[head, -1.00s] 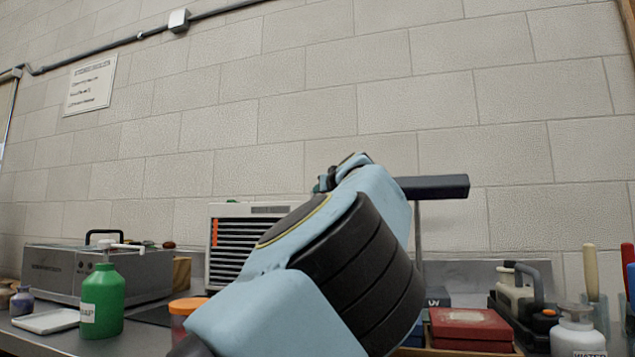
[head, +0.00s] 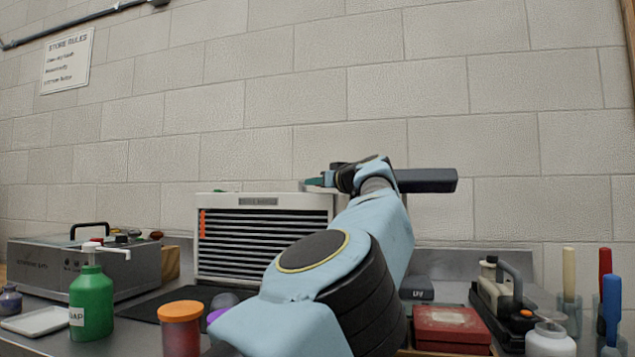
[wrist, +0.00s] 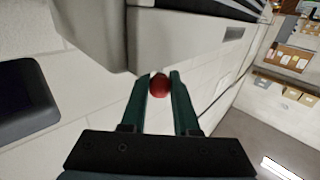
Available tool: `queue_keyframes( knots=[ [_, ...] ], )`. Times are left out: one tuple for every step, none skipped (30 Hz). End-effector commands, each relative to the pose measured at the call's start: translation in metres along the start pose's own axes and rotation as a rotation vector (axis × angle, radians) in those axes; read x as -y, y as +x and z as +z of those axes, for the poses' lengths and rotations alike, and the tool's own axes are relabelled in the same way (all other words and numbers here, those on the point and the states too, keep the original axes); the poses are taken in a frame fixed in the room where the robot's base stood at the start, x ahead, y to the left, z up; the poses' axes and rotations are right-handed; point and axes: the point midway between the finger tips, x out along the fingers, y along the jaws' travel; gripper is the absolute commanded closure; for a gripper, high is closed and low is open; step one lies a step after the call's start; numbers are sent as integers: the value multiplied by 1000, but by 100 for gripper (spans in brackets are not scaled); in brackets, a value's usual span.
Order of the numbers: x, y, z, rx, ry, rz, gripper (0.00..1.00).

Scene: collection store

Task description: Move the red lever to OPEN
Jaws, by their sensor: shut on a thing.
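A red ball knob (wrist: 160,86), which looks like the end of the red lever, sits between the two green fingers of my gripper (wrist: 160,78) in the wrist view. My gripper is shut on it, beside a pale grey casing (wrist: 185,40). The lever's shaft and any OPEN marking are hidden. In the head view, my gripper (head: 318,182) is at the top right corner of the louvred unit (head: 262,201); my arm hides the unit's right side, and the knob is not visible there.
A green soap bottle (head: 91,305), an orange-lidded jar (head: 181,330) and a grey box-shaped device (head: 75,268) stand on the left of the bench. A red box (head: 452,328), a black-based tool (head: 505,305) and a white bottle (head: 550,342) stand on the right.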

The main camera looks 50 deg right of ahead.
Motion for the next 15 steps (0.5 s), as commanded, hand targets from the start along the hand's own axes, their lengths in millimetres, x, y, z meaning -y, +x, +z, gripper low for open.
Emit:
queue_keyframes(
  knots=[
    [0, 1, 0, -1, 1, 2, 100],
    [0, 1, 0, -1, 1, 3, 70],
    [0, 1, 0, -1, 1, 3, 65],
    [0, 1, 0, -1, 1, 3, 62],
    [0, 1, 0, -1, 1, 3, 59],
    [0, 0, 0, -1, 1, 3, 54],
    [0, 0, 0, -1, 1, 3, 51],
    [0, 0, 0, -1, 1, 3, 47],
    [0, 0, 0, -1, 1, 3, 43],
    [0, 0, 0, -1, 1, 3, 41],
    [0, 0, 0, -1, 1, 2, 41],
    [0, 0, 0, -1, 1, 2, 41],
    [0, 0, 0, -1, 1, 2, 41],
    [0, 0, 0, -1, 1, 2, 41],
    [0, 0, 0, -1, 1, 2, 41]
  ],
)
